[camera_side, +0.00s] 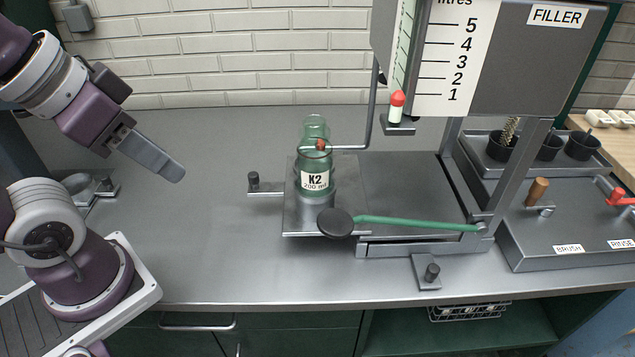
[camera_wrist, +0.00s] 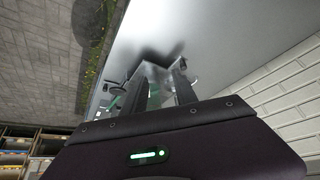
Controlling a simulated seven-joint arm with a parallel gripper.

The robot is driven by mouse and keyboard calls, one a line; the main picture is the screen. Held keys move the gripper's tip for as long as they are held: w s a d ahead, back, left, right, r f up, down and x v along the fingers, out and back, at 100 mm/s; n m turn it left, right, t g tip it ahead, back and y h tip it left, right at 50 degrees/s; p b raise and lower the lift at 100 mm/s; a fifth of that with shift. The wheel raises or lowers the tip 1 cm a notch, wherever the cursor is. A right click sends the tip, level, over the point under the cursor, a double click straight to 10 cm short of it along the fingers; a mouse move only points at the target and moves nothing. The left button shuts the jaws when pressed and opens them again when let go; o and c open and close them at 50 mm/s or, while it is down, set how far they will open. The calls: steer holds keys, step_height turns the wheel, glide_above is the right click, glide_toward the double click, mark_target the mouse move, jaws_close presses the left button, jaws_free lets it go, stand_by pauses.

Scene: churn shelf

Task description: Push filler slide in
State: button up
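The filler slide (camera_side: 296,222) is a grey metal plate sticking out to the left of the filler's base. A dark knob (camera_side: 253,180) stands on a bar at its left edge. A green glass bottle (camera_side: 315,160) labelled K2, 200 ml, stands upright on the slide; the filler's thin spout ends at its neck. My gripper (camera_side: 178,174) hangs in the air to the left of the slide, clear of it. Its fingers overlap in the side view. In the wrist view its fingers (camera_wrist: 158,82) are apart and hold nothing; the slide area shows small and unclear beyond them.
A green lever (camera_side: 420,223) with a black knob crosses in front of the slide. The FILLER cabinet (camera_side: 520,60) with its scale stands above. A brush and rinse tray (camera_side: 560,235) is at right. A white brick wall is behind. The counter (camera_side: 215,230) left of the slide is clear.

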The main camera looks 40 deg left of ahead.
steer(key=shift+w+g, duration=0.2)
steer(key=shift+g, duration=0.1)
steer(key=c, duration=0.4)
steer(key=w+a+n+g+h, duration=0.1)
steer(key=w+n+g, duration=0.1)
steer(key=w+a+f+n+g+h, duration=0.1)
steer(key=w+n, duration=0.1)
steer(key=w+a+f+n+g+h, duration=0.1)
steer(key=n+g, duration=0.1)
steer(key=shift+w+a+g, duration=0.1)
steer(key=shift+w+g, duration=0.2)
steer(key=shift+w, duration=0.1)
jaws_close()
steer(key=w+a+f+n+h, duration=0.4)
steer(key=a+n+h, duration=0.1)
steer(key=a, duration=0.1)
steer(key=w+a+f+n+h, duration=0.3)
steer(key=a+f+n+h, duration=0.15)
steer(key=a, duration=0.25)
steer(key=n+t+h, duration=0.4)
steer(key=n+t, duration=0.2)
glide_toward(249, 176)
steer(key=x, duration=0.4)
steer(key=f+x, duration=0.1)
steer(key=x, duration=0.1)
steer(key=shift+w, duration=0.3)
